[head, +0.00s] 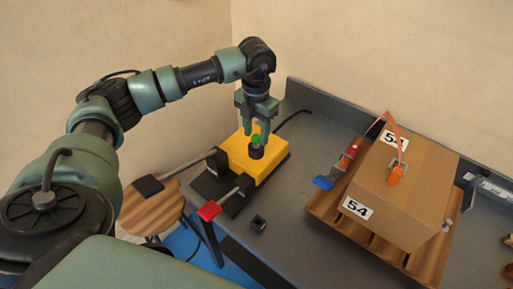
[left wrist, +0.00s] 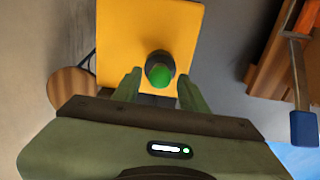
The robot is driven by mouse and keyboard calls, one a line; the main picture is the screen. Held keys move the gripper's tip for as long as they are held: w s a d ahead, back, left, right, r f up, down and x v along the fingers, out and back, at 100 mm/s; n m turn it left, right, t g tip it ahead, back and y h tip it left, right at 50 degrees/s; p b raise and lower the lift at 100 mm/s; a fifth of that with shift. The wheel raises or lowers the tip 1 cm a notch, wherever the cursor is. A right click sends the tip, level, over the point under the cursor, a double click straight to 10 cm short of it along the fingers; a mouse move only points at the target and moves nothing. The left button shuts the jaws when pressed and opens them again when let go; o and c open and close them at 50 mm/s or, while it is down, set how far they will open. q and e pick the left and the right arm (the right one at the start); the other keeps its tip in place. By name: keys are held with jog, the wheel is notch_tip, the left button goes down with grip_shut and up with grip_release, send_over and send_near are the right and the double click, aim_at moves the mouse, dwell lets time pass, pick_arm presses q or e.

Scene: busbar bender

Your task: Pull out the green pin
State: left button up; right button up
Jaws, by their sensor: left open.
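The green pin (head: 255,139) stands upright in a dark round socket (head: 257,152) on top of the yellow block of the busbar bender (head: 238,151). In the left wrist view, the pin's green top (left wrist: 160,75) shows in the middle, in front of the yellow face (left wrist: 120,25). My left gripper (head: 257,130) points down right above the pin. In the left wrist view its two fingers (left wrist: 157,88) are apart, one on each side of the pin, with gaps between. I cannot tell whether the fingertips reach down past the pin's top. My right gripper is in neither view.
Two bender handles stick out to the front left, one ending in a red grip (head: 209,211). A small black part (head: 258,223) lies on the grey table (head: 290,225). A cardboard box (head: 425,185) on a wooden pallet (head: 340,222) stands to the right, with a red-and-blue tool beside it.

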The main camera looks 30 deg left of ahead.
pick_arm(q)
jog(key=shift+f, duration=0.6)
jog(key=shift+r, duration=0.1)
grip_shut()
